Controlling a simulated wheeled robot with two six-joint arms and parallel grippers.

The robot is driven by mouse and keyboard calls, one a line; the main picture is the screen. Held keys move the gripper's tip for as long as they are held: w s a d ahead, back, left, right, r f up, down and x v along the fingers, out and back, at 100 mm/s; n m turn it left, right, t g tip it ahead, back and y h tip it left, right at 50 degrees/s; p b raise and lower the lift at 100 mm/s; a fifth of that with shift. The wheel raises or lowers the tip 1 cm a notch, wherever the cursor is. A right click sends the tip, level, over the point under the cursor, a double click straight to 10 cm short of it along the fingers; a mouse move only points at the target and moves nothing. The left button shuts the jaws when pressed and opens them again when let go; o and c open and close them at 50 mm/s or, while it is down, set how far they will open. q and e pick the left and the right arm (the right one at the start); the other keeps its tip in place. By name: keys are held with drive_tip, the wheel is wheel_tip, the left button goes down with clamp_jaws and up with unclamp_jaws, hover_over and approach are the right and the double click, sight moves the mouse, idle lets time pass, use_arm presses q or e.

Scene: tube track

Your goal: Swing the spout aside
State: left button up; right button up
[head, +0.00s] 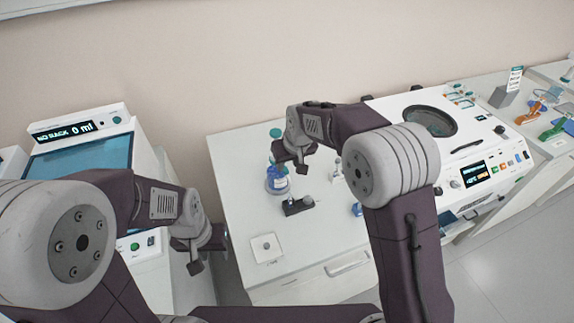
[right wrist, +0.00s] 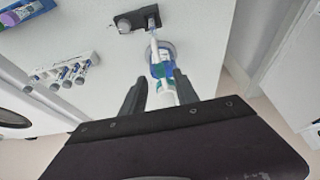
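A bottle with blue liquid (head: 277,180) stands on the bench, with a teal-topped dispenser (head: 275,134) above it. In the right wrist view the blue bottle (right wrist: 159,69) lies beyond a white and teal dispenser, and its thin white spout (right wrist: 154,44) points toward a small black holder (right wrist: 126,22). The holder also shows in the head view (head: 297,206). My right gripper (head: 291,161) is open, with its fingers apart on either side of the dispenser in the right wrist view (right wrist: 160,94); contact cannot be told. My left gripper (head: 209,256) looks open and empty, left of the bench.
A white square plate (head: 266,248) lies at the bench's front left. A white machine with a round opening (head: 430,121) stands at the right. A device reading 0 ml (head: 68,131) stands at the left. A rack of small vials (right wrist: 72,70) shows in the right wrist view.

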sight(286, 169)
drive_tip(key=x, duration=0.3)
drive_tip(key=shift+f, duration=0.15)
clamp_jaws()
drive_tip(key=shift+w, duration=0.1)
idle(1.2)
